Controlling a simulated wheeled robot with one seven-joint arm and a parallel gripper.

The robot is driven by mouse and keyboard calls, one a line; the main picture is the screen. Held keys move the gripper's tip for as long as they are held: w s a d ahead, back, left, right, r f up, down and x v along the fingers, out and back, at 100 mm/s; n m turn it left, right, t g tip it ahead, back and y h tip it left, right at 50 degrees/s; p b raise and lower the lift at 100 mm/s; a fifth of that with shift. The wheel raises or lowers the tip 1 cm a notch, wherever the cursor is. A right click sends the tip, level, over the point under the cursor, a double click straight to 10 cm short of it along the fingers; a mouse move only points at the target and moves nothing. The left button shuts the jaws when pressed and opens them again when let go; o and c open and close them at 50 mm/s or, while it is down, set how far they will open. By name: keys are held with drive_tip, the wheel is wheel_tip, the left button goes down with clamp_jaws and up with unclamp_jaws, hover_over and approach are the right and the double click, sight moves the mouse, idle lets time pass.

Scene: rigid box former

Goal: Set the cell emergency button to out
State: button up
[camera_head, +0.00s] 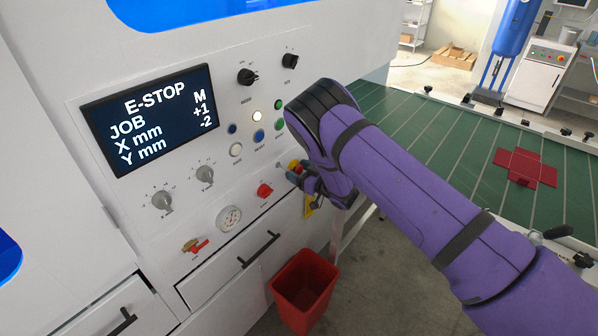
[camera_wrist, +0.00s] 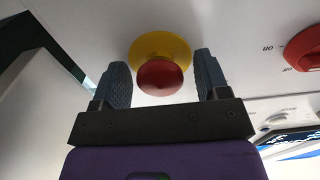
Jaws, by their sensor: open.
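The cell emergency button is a red mushroom knob on a yellow disc. In the wrist view the red knob (camera_wrist: 160,77) stands between my two fingers, with the yellow disc (camera_wrist: 160,47) behind it on the white panel. My gripper (camera_wrist: 159,80) is open, one grey finger on each side of the knob with a gap to each. In the head view my gripper (camera_head: 299,174) is at the right edge of the panel and partly hides the button (camera_head: 295,165). The screen (camera_head: 152,118) reads E-STOP, JOB, X +1 and Y -2.
A red rotary switch (camera_head: 264,190) sits left of the button; it also shows in the wrist view (camera_wrist: 303,48). Several knobs and push buttons cover the panel. A drawer handle (camera_head: 258,249) and a red bin (camera_head: 303,290) are below. A green table (camera_head: 465,150) is at the right.

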drive_tip(key=c, duration=1.3)
drive_tip(key=shift+o, duration=0.2)
drive_tip(key=shift+s+d, duration=0.15)
drive_tip(key=shift+d, duration=0.2)
drive_tip(key=shift+s, duration=0.1)
drive_tip(key=o, duration=1.3)
drive_tip(key=shift+c, duration=0.2)
drive_tip(key=v, duration=1)
drive_tip(key=shift+s+d, duration=0.3)
